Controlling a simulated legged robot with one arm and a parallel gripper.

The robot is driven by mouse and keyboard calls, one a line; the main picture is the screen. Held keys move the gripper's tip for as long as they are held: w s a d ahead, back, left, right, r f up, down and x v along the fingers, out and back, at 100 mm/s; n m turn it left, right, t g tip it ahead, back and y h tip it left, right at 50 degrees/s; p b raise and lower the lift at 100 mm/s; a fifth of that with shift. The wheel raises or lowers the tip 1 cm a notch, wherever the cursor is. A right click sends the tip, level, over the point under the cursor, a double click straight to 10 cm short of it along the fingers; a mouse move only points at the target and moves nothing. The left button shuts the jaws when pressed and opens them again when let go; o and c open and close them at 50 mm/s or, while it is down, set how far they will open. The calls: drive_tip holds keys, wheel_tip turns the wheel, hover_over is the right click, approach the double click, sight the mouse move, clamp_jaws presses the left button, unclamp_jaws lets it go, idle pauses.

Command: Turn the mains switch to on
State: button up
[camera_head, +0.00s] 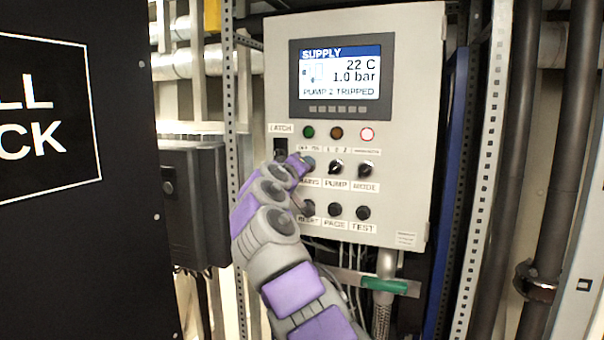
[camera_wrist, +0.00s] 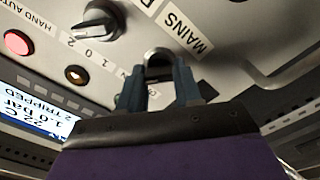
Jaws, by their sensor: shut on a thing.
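The grey control panel (camera_head: 412,110) faces me with a row of rotary switches. The mains switch (camera_wrist: 158,58) is a dark knob above its MAINS label, left of the pump switch (camera_head: 336,167). My gripper (camera_head: 302,163) is at the mains switch and hides most of it in the head view. In the wrist view my gripper (camera_wrist: 158,84) has its two blue-grey fingers on either side of the knob, shut on it. The OFF/ON marks above the switch are partly covered. I cannot tell exactly which way the knob points.
The latch (camera_head: 281,149) is just left of my gripper. The mode switch (camera_head: 366,168) is at the right, with several buttons below. The screen (camera_head: 341,78) reads "PUMP 2 TRIPPED". The red lamp (camera_head: 367,134) looks lit; the green lamp (camera_head: 308,132) looks dim. A black door (camera_head: 120,240) stands left.

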drive_tip(key=shift+w+f+m, duration=0.1)
drive_tip(key=shift+f+m, duration=0.35)
drive_tip(key=shift+m, duration=0.15)
drive_tip(key=shift+r, duration=0.1)
drive_tip(key=o, duration=0.9)
drive_tip(key=shift+w, duration=0.1)
drive_tip(key=shift+o, duration=0.8)
drive_tip(key=shift+a, duration=0.1)
drive_tip(key=shift+r, duration=0.2)
